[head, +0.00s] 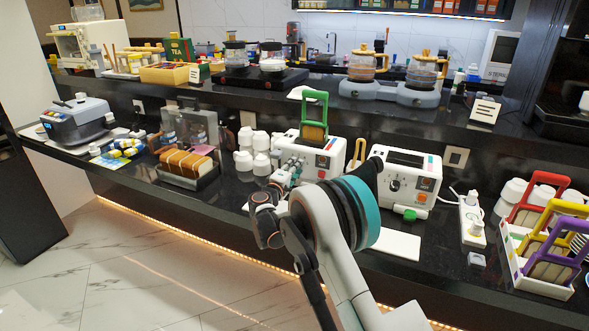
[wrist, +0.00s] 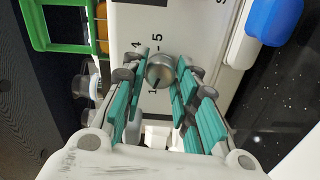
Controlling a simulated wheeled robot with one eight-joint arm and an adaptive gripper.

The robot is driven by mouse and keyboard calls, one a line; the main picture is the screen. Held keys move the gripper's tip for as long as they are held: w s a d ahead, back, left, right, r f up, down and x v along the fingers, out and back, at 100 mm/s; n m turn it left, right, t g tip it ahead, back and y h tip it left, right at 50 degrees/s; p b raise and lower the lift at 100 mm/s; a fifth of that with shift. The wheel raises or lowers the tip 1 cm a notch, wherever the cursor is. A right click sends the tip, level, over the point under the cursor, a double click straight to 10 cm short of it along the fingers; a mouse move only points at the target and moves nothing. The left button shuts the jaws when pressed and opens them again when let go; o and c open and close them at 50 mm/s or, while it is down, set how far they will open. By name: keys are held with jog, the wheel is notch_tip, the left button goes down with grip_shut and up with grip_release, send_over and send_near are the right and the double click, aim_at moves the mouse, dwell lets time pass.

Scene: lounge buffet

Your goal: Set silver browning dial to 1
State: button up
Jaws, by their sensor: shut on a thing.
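The silver browning dial (wrist: 160,71) is a round metal knob on a white toaster panel (wrist: 205,25), in the wrist view. My gripper (wrist: 161,80) has its teal-padded fingers closed on opposite sides of the dial. Printed marks 5, 4 and 1 show around the dial; I cannot make out a pointer on it, and other marks are hidden by the fingers. In the head view, the white toaster (head: 325,163) with the green-handled rack stands at the counter's middle, and my gripper (head: 293,166) is at its left side. The dial cannot be made out there.
A green rack (wrist: 40,25) and a blue part (wrist: 273,22) flank the panel in the wrist view. A second white toaster (head: 408,172) with a black dial stands to the right. White cups (head: 252,150) and a bread loaf (head: 187,163) are to the left. A raised shelf runs behind.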

jog(key=shift+n, duration=0.8)
jog(key=o, duration=1.1)
jog(key=shift+s+a, duration=0.1)
jog(key=v, duration=1.1)
jog(key=shift+s+a, duration=0.1)
jog(key=shift+s, duration=0.3)
